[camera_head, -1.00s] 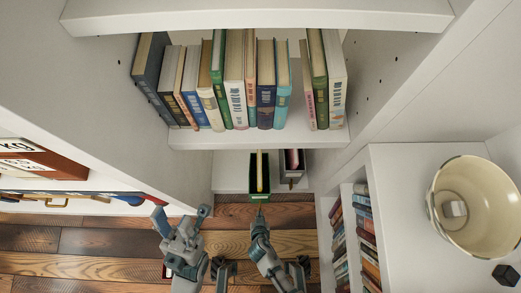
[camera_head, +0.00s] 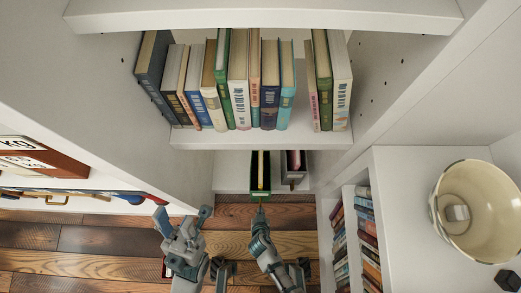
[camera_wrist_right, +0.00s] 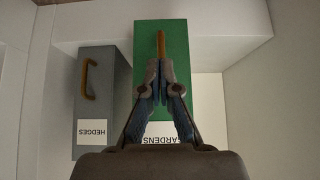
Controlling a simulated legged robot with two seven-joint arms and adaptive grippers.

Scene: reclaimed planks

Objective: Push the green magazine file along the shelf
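The green magazine file (camera_head: 252,184) stands upright on the low shelf under the books. In the right wrist view its green front (camera_wrist_right: 194,60) carries a GARDENS label and an upright wooden handle (camera_wrist_right: 160,42). My right gripper (camera_head: 259,210) is at the front of the file. In the right wrist view its fingertips (camera_wrist_right: 160,78) are drawn together around the handle; the fingers hide the handle's lower part. My left gripper (camera_head: 182,218) is empty with its fingers spread, over the floor to the left of the file.
A grey file (camera_head: 294,164) labelled HEDGES stands close to the right of the green one. Bare white shelf (camera_head: 230,170) lies to its left, up to the side panel. Books (camera_head: 240,90) fill the shelf above. A low bookcase with a cream pot (camera_head: 475,212) is at right.

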